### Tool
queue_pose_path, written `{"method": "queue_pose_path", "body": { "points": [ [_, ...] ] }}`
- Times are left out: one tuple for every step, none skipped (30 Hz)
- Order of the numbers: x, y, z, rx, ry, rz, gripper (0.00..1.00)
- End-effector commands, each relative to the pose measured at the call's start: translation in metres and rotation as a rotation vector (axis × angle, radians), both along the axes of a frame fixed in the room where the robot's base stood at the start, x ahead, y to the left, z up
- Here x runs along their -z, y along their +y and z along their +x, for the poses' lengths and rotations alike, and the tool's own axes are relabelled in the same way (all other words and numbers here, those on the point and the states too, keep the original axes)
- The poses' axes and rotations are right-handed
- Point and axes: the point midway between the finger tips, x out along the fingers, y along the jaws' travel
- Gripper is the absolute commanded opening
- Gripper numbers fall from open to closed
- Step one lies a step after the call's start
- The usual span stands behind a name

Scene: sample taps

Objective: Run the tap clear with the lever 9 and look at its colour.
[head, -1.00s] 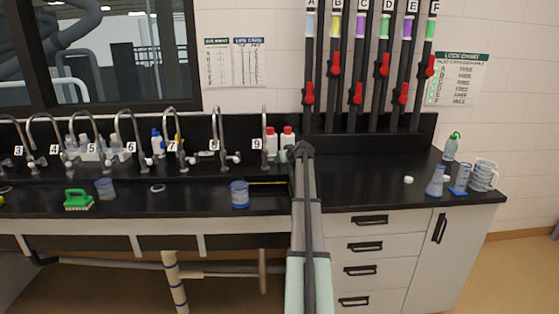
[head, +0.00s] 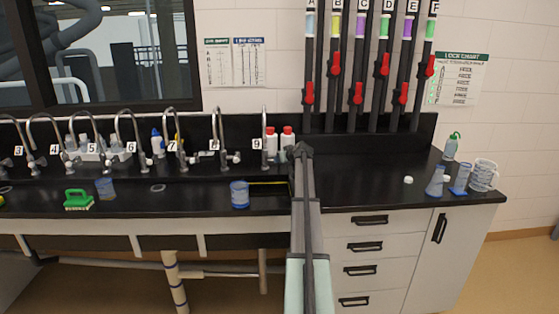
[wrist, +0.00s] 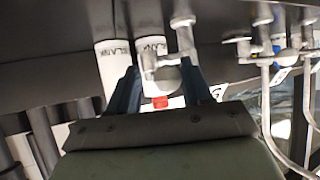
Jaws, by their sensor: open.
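The tap marked 9 (head: 264,125) rises as a thin steel spout at the back of the black bench in the head view. Its lever is hidden there behind my arm. In the wrist view a pale metal tap fitting (wrist: 183,38) hangs in from the top, with a short lever-like piece (wrist: 148,66) at its side. My gripper (wrist: 160,78) is open, its two blue fingers apart on either side of that piece. I cannot tell whether either finger touches it. No number on the fitting is readable in this view. In the head view my gripper is hardly visible.
Two white bottles with red caps (head: 271,142) stand just behind, close to my gripper. A blue-tinted beaker (head: 239,194) stands at the bench front. Taps (head: 219,125) line the bench to the left. Red-handled pipes (head: 358,93) rise behind.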

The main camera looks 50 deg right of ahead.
Motion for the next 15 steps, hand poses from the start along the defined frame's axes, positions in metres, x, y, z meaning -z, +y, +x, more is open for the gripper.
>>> {"method": "queue_pose_path", "body": {
  "points": [
    [0.000,-0.006,-0.001,0.003,0.000,-0.002,0.47],
    [0.000,-0.008,-0.002,0.003,0.000,-0.002,0.47],
    [0.000,-0.011,-0.004,0.004,0.000,-0.001,0.47],
    [0.000,-0.013,-0.005,0.004,0.000,-0.001,0.47],
    [0.000,-0.015,-0.005,0.004,0.000,-0.001,0.47],
    [0.000,-0.018,-0.006,0.004,0.000,-0.001,0.47],
    [0.000,-0.020,-0.007,0.004,0.000,-0.001,0.47],
    [0.000,-0.022,-0.008,0.004,0.000,-0.001,0.47],
    [0.000,-0.025,-0.009,0.004,0.000,-0.001,0.47],
    [0.000,-0.026,-0.009,0.003,0.000,-0.002,0.47],
    [0.000,-0.028,-0.010,0.003,0.000,-0.002,0.47],
    [0.000,-0.031,-0.011,0.003,0.000,-0.002,0.47],
    [0.000,-0.033,-0.012,0.003,-0.001,-0.002,0.47],
    [0.000,-0.035,-0.013,0.003,-0.001,-0.002,0.47],
    [0.000,-0.038,-0.014,0.003,-0.002,-0.001,0.47]
  ]
}}
